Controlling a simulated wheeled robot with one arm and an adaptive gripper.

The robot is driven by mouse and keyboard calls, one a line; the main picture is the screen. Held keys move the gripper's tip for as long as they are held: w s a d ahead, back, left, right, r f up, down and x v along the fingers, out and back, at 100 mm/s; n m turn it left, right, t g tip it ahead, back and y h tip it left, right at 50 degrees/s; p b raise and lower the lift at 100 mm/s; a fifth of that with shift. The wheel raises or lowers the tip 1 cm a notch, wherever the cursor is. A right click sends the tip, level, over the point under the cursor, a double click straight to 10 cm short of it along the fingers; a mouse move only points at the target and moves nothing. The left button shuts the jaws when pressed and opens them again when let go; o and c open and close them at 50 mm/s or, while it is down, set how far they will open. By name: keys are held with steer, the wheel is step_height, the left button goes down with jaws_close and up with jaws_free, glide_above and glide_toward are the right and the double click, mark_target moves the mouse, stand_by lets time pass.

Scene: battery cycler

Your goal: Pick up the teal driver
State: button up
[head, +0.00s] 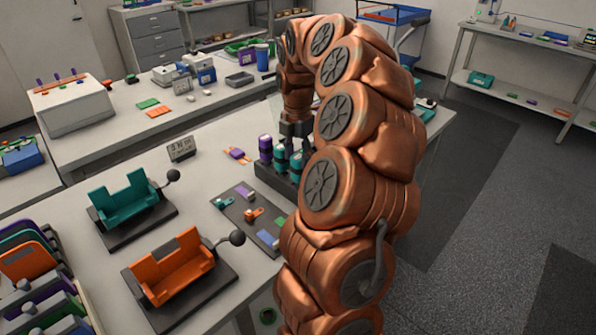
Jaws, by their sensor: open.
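A dark rack (270,182) stands on the bench, left of my arm. It holds upright drivers side by side. A purple one (265,150) is at its left end, and a teal driver (280,158) is to the right of it. Another teal top (296,164) shows farther right, close to my arm. My gripper (294,146) points down over the rack, its fingers open around or just above the teal tops. I cannot tell which top lies between the fingers or whether they touch it. My arm hides the right side of the rack.
A teal fixture (125,205) and an orange fixture (175,268), each with a ball-ended lever, stand on the left. A dark tray (233,204) with small coloured parts lies in front of the rack. A small display sign (181,149) stands behind. Bare bench lies between.

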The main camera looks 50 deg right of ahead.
mark_target(298, 167)
steer(key=shift+s+f+p, duration=0.1)
steer(key=shift+f+p, duration=0.5)
steer(key=shift+f, duration=1.35)
jaws_close()
